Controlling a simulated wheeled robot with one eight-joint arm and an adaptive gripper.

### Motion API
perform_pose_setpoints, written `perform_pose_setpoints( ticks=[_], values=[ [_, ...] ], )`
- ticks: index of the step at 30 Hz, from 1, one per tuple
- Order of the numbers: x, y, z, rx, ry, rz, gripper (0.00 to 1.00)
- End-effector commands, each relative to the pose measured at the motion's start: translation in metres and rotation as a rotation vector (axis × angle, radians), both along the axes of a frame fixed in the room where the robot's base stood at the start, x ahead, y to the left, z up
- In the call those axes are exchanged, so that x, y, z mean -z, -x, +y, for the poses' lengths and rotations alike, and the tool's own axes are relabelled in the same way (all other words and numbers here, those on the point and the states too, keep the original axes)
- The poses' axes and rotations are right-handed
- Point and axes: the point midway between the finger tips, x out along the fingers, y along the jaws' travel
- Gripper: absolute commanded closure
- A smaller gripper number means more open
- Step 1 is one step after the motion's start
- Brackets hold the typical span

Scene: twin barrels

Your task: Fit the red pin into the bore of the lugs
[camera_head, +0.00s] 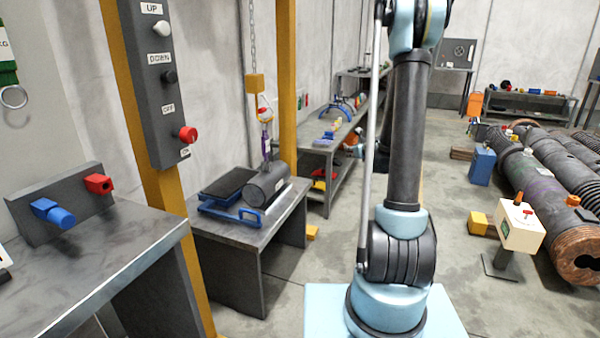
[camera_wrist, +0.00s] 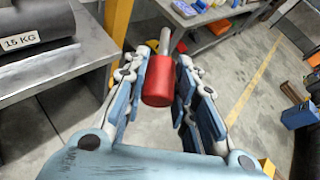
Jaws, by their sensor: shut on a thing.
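The red pin (camera_wrist: 158,82) is in the wrist view, with a thick red head towards me and a thinner grey shank pointing away. My gripper (camera_wrist: 168,58) is shut on it, with the blue-padded fingers on either side of the red head. The pin is held in the air above the floor. In the head view my arm runs out of the top of the picture, so neither gripper nor pin shows there. I cannot clearly make out the lugs or their bore in either view.
A dark cylinder marked 15 KG (camera_wrist: 35,28) lies on a metal table (camera_wrist: 88,55); it also shows in the head view (camera_head: 268,186) under a hanging chain (camera_head: 252,40). A yellow post (camera_head: 155,200) stands near. Large barrels (camera_head: 540,190) lie at right.

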Motion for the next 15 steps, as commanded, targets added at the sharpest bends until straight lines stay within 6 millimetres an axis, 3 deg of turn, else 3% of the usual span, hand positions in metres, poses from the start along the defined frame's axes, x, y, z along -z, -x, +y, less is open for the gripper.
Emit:
perform_pose_setpoints(
  ticks=[8, 11, 15],
  values=[
    [0.002, -0.001, 0.005, -0.014, 0.0, 0.001, 1.0],
    [0.009, -0.007, 0.018, -0.058, 0.001, 0.005, 1.0],
    [0.029, -0.016, 0.058, -0.196, 0.008, 0.018, 1.0]
  ],
)
